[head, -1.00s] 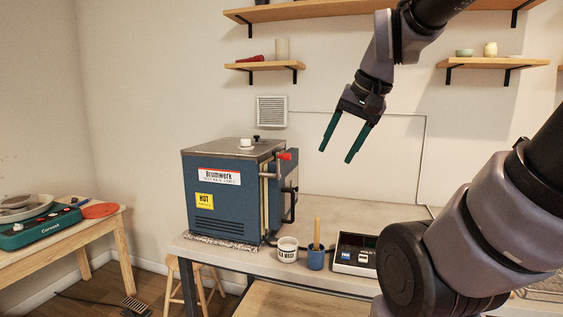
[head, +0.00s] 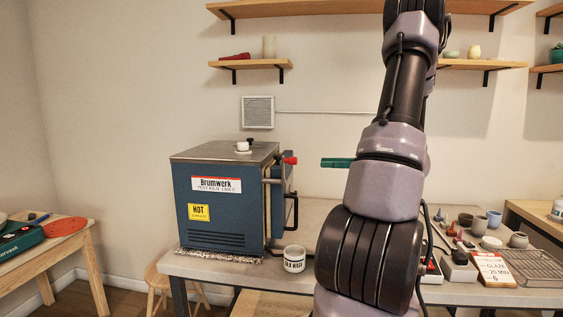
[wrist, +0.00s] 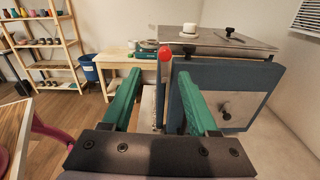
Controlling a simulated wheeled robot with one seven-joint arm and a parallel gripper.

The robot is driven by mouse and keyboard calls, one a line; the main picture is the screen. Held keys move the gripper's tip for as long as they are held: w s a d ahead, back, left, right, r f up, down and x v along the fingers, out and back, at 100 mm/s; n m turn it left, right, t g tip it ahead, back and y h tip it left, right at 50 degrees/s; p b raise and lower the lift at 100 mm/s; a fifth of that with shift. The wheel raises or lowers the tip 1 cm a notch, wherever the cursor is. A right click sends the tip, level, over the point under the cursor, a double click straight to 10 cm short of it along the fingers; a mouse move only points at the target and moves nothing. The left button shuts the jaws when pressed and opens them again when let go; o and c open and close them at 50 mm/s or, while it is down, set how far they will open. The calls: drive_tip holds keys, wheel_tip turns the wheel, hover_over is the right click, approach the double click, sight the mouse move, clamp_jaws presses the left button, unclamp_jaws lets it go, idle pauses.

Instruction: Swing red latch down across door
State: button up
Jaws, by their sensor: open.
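The blue kiln (head: 222,205) stands on the bench in the head view, its door on the right side. The red latch end (head: 290,160) sticks out near the top of the door edge. In the wrist view the red latch end (wrist: 166,54) shows beyond and between my fingers, and the kiln door (wrist: 225,92) fills the right side. My gripper (wrist: 155,85) is open and empty, with green fingers pointing toward the latch, apart from it. In the head view one green finger of my gripper (head: 336,162) shows right of the latch; my arm hides the rest.
A glaze wash cup (head: 294,259) stands on the bench right of the kiln. A grey bench top (head: 210,266) carries small pots and a wire rack (head: 530,265) at the right. A shelf (head: 250,64) hangs above.

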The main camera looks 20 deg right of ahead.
sight(296, 161)
drive_tip(key=shift+m+t, duration=0.3)
drive_tip(key=shift+t, duration=0.1)
drive_tip(key=x, duration=1)
drive_tip(key=shift+w+f, duration=0.1)
drive_tip(key=shift+w, duration=0.3)
clamp_jaws()
idle(0.5)
